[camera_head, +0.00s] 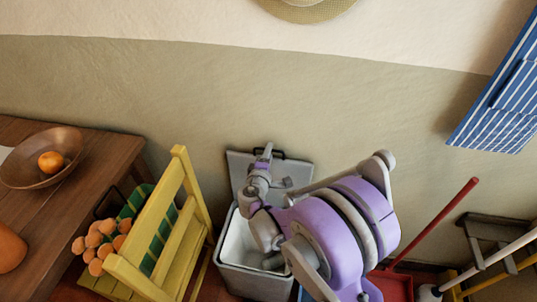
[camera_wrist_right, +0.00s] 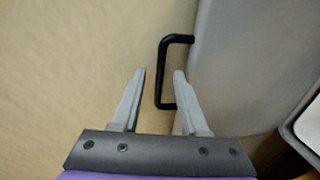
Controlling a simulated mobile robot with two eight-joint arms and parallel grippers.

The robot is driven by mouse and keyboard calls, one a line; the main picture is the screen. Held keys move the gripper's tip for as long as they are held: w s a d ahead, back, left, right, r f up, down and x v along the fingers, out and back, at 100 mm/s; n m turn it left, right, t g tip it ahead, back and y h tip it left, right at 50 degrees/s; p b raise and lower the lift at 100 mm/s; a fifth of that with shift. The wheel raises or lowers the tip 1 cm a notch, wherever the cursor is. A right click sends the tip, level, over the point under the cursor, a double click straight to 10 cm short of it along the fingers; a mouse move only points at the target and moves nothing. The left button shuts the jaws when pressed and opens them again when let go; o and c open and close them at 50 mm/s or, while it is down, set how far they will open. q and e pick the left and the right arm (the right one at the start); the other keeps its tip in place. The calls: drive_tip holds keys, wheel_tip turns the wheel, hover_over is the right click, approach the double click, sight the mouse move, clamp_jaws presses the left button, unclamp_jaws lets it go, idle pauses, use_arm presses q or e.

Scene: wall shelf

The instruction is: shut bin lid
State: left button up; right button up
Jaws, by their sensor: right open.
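The grey bin (camera_head: 255,283) stands on the floor against the wall with its top open. Its lid (camera_head: 239,164) is raised and leans back near the wall; it also shows in the right wrist view (camera_wrist_right: 240,65). A black handle (camera_wrist_right: 161,75) is on the lid's edge. My right gripper (camera_head: 266,152) is at the lid's upper edge, open. In the right wrist view its fingertips (camera_wrist_right: 162,73) lie on either side of the handle's long bar; I cannot tell whether they touch it. My left gripper is not in view.
A yellow chair (camera_head: 180,235) with a green striped cloth stands left of the bin. A wooden table (camera_head: 100,160) with a bowl (camera_head: 70,165) is further left. A red dustpan (camera_head: 396,284) and a stool (camera_head: 495,232) are at the right. My right arm hides part of the bin.

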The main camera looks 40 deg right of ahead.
clamp_jaws()
idle(1.4)
